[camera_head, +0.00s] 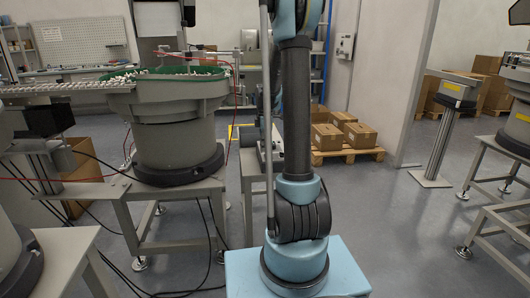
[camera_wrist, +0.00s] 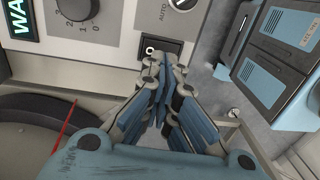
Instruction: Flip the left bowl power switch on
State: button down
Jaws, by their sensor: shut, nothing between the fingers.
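In the wrist view a small black switch (camera_wrist: 160,46) in a dark frame sits on a light grey control panel (camera_wrist: 118,44). A white round mark shows on it. My gripper (camera_wrist: 165,65) is shut and empty, with its fingertips right at the lower edge of the switch. The fingertips partly cover the switch, and I cannot tell whether they touch it or which way it is flipped. In the head view a bowl feeder with a green rim (camera_head: 180,82) stands at the left. My gripper is not visible there.
A dial (camera_wrist: 76,8) and a selector knob (camera_wrist: 182,3) marked AUTO sit above the switch. A green-lit display (camera_wrist: 20,18) is at the upper left. A thin red cable (camera_wrist: 64,128) runs at the left. Boxes on a pallet (camera_head: 345,153) stand farther back.

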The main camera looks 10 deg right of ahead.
notch_tip(320, 180, up, 12)
jog(key=s, duration=0.1)
jog(key=shift+s, duration=0.2)
dwell(0.3)
jog(key=s+r+m, duration=0.1)
jog(key=s+m, duration=0.4)
jog(key=s, duration=0.6)
jog(key=s+a+f+m+t, duration=0.1)
jog(key=s+f+m, duration=0.5)
jog(key=s, duration=0.6)
jog(key=s+f+m+t, duration=0.2)
jog(key=s+f+m, duration=0.4)
jog(key=s, duration=0.6)
jog(key=shift+a+f, duration=0.25)
jog(key=shift+a, duration=0.1)
jog(key=shift+s, duration=0.1)
